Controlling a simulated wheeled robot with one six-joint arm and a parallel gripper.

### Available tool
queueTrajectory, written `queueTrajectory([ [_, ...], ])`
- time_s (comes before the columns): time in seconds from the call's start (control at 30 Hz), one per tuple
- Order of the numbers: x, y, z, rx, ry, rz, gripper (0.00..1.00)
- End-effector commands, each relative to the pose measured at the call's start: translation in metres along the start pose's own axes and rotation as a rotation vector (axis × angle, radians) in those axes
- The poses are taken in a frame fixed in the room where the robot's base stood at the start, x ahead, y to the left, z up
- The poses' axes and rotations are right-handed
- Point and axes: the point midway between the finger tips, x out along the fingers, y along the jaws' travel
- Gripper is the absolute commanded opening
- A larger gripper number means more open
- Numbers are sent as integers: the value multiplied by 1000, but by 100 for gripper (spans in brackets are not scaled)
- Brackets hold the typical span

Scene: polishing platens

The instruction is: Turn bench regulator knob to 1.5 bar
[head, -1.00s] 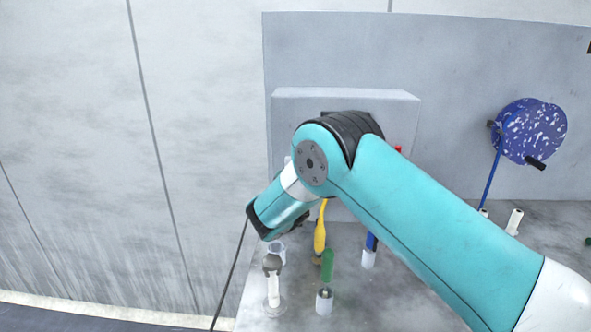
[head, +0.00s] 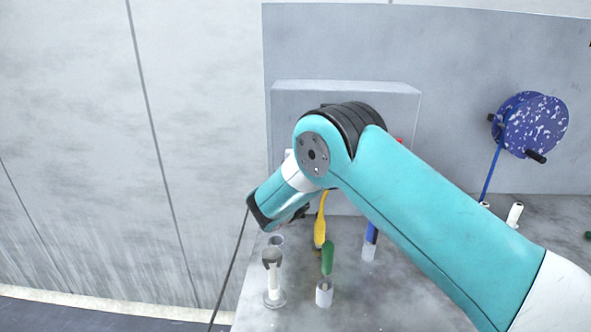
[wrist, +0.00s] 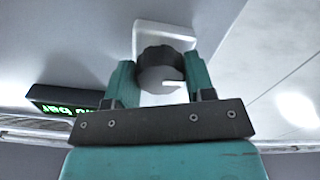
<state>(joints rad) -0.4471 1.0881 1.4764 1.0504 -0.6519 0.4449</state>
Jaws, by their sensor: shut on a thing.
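In the wrist view, the dark round regulator knob (wrist: 157,57) stands out from a white square plate (wrist: 182,29). Its lighter front face carries a short white mark pointing right in the picture. My gripper (wrist: 160,78) is shut on the knob, with one teal finger on each side. A dark display (wrist: 62,98) with green characters sits left of the knob. Its text looks inverted and is partly cut off, so I cannot read the value. In the head view, my arm hides the knob, and the gripper's fingers cannot be made out.
A grey box (head: 345,92) stands at the back of the bench, behind my arm. A yellow-handled tool (head: 320,230), a green-topped item (head: 327,258), a blue item (head: 371,233) and a clear-and-grey item (head: 273,280) stand below the arm. A speckled blue reel (head: 531,125) is at right.

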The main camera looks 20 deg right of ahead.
Motion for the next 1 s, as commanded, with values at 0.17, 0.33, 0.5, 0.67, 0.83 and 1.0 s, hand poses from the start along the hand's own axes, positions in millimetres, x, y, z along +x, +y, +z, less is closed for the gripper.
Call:
queueTrajectory([
  [0.17,0,-1,2,-119,1,0,26],
  [0.33,0,0,2,-274,1,0,26],
  [0.5,0,0,1,-436,2,1,26],
  [0.67,0,0,0,-588,2,1,26],
  [0.83,0,1,0,-750,1,0,26],
  [1.0,0,1,-1,-912,1,0,26],
])
